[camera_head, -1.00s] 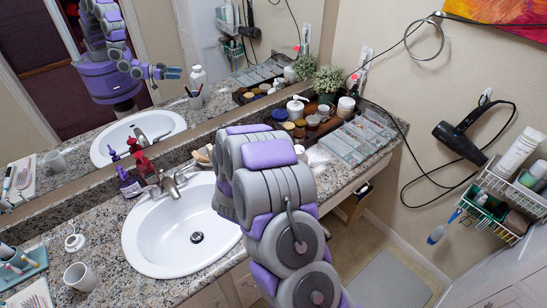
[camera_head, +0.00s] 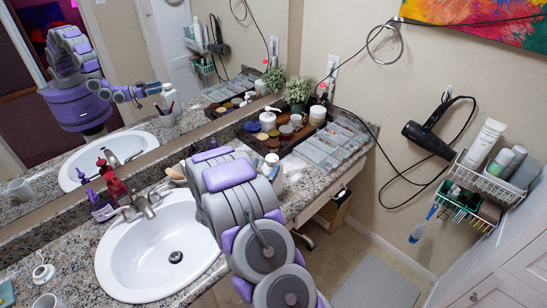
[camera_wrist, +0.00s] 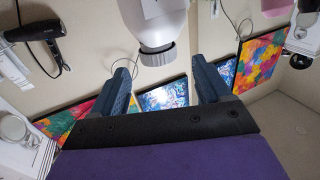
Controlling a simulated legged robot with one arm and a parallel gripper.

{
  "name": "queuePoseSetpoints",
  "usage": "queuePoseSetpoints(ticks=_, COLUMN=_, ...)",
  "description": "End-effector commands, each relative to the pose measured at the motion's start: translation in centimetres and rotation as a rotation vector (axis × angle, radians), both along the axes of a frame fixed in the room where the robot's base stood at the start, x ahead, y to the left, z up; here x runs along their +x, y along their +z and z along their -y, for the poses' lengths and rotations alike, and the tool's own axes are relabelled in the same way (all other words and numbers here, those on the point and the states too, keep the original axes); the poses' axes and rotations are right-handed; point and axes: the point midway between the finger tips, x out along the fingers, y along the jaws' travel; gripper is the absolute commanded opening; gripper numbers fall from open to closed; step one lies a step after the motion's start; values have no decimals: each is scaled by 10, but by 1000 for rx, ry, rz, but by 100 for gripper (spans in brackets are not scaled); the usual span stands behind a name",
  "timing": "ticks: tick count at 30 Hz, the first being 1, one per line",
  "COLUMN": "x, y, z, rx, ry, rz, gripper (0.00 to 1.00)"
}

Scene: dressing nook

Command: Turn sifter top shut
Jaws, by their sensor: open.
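A white bottle with a pale grey round top (camera_wrist: 157,46) shows upside down at the upper middle of the wrist view. I take this for the sifter top. My gripper (camera_wrist: 162,68) is open, its two blue fingers apart, with the top between and just beyond the fingertips. I see no contact. In the head view my forearm hides most of a white container (camera_head: 276,180) on the counter, probably the same bottle. The mirror also shows a white bottle (camera_head: 169,94) close to my fingers. Which way the top is turned cannot be told.
A white sink (camera_head: 150,258) with a red pump bottle (camera_head: 113,180) lies left of my arm. A wooden tray of jars (camera_head: 262,146) and a clear organizer (camera_head: 330,146) stand behind. A hair dryer (camera_head: 430,130) and wire baskets (camera_head: 492,182) hang at right.

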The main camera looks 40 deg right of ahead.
Motion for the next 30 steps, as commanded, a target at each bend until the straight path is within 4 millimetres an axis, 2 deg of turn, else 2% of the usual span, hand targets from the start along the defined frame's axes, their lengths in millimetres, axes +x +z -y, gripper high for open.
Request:
queuePoseSetpoints(ticks=6, x=16, y=-1, z=36, rx=-1, ry=-3, rz=3, gripper=77)
queuePoseSetpoints(ticks=15, x=31, y=-1, z=67, rx=1, ry=-3, rz=0, gripper=77)
queuePoseSetpoints(ticks=27, x=34, y=-1, z=71, rx=1, ry=0, rz=-2, gripper=77)
queuePoseSetpoints(ticks=30, x=34, y=-1, z=71, rx=1, ry=0, rz=-2, gripper=67)
